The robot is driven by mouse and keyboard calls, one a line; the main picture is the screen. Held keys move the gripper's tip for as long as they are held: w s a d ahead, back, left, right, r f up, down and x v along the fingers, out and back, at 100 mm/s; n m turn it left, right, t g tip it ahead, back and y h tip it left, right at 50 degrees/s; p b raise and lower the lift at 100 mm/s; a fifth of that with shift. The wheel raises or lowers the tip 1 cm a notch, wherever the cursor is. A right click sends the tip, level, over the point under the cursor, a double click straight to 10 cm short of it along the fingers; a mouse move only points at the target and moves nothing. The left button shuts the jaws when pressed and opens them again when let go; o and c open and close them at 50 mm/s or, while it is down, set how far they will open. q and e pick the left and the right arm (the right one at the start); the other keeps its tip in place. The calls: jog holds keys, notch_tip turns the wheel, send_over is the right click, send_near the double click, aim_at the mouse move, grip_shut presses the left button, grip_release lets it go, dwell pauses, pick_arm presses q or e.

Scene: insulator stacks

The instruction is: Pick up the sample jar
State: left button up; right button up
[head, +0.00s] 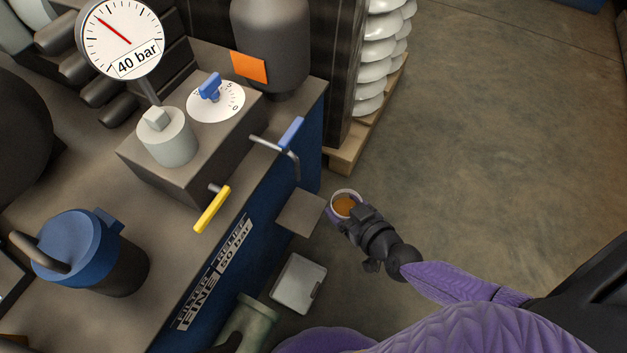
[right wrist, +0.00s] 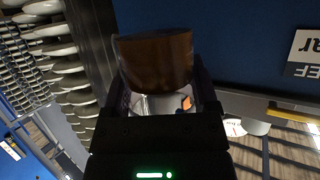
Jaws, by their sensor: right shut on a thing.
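The sample jar (head: 344,204) is a small round vessel with a pale rim and amber-brown contents, seen from above in the head view. My right gripper (head: 348,210) is shut on it and holds it just right of a small flat ledge on the machine's side. In the right wrist view the jar (right wrist: 155,60) shows as a dark brown body between the two fingers (right wrist: 160,88). My left gripper is not in view.
The small ledge (head: 302,212) juts from the blue machine, below a blue-handled lever (head: 291,133) and a yellow handle (head: 212,209). A grey box (head: 298,284) lies below. White insulator stacks (head: 377,62) stand on a wooden pallet (head: 347,157). Open floor (head: 490,120) lies right.

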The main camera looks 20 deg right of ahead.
jog(key=s+d+r+p, duration=0.1)
jog(key=s+d, duration=1)
jog(key=s, duration=0.3)
jog(key=shift+s, duration=0.2)
dwell(0.6)
jog(key=shift+d, duration=0.1)
